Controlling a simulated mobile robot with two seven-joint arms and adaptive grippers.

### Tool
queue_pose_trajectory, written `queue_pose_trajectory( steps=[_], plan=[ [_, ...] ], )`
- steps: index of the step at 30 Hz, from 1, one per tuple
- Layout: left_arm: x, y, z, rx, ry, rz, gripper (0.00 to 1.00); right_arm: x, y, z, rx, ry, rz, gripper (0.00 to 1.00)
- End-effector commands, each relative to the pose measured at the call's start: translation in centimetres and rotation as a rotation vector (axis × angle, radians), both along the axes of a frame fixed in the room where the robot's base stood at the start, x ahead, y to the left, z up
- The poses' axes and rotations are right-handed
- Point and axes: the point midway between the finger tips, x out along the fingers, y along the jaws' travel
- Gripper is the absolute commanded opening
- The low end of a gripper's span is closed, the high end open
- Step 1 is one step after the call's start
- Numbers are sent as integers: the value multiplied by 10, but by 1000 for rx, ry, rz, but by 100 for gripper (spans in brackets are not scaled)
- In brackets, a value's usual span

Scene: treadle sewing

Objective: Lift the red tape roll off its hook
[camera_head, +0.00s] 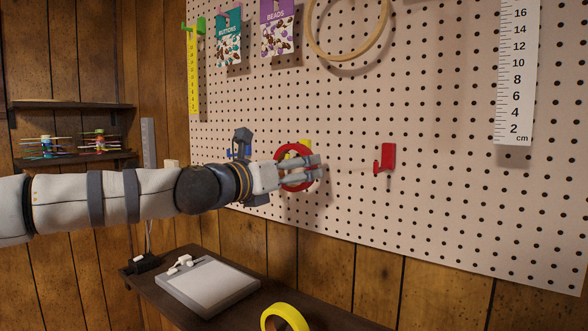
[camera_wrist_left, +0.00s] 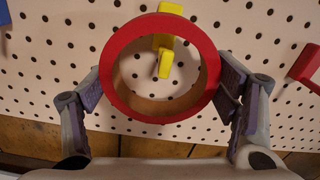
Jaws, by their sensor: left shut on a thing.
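The red tape roll (camera_head: 281,159) is at the pegboard, held between the fingers of my left gripper (camera_head: 318,169). In the left wrist view the red roll (camera_wrist_left: 116,80) faces the camera, with one finger pressed on each side of it. A yellow hook (camera_head: 306,145) shows behind the roll's upper right. In the left wrist view the yellow hook (camera_wrist_left: 165,62) shows through the roll's hole, and its top shows above the rim. I cannot tell whether the roll touches the hook. My right gripper is not in view.
An empty red hook (camera_head: 387,159) is to the right, and a blue hook (camera_head: 236,153) is behind my left wrist. A yellow tape roll (camera_head: 285,311) is below, near a grey-framed pad (camera_head: 209,284) on the dark shelf (camera_head: 330,315). Packets and a wooden hoop (camera_head: 313,43) hang above.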

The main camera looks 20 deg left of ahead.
Motion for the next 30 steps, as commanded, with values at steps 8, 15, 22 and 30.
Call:
queue_pose_trajectory(
  steps=[8,15,22,30],
  plan=[
    [-18,7,3,0,-4,1,52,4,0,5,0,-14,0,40],
    [-33,12,3,0,-4,1,52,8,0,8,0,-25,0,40],
    [-47,17,3,1,-4,1,52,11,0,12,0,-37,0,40],
    [-64,23,4,-1,-5,0,52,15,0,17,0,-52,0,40]
  ],
)
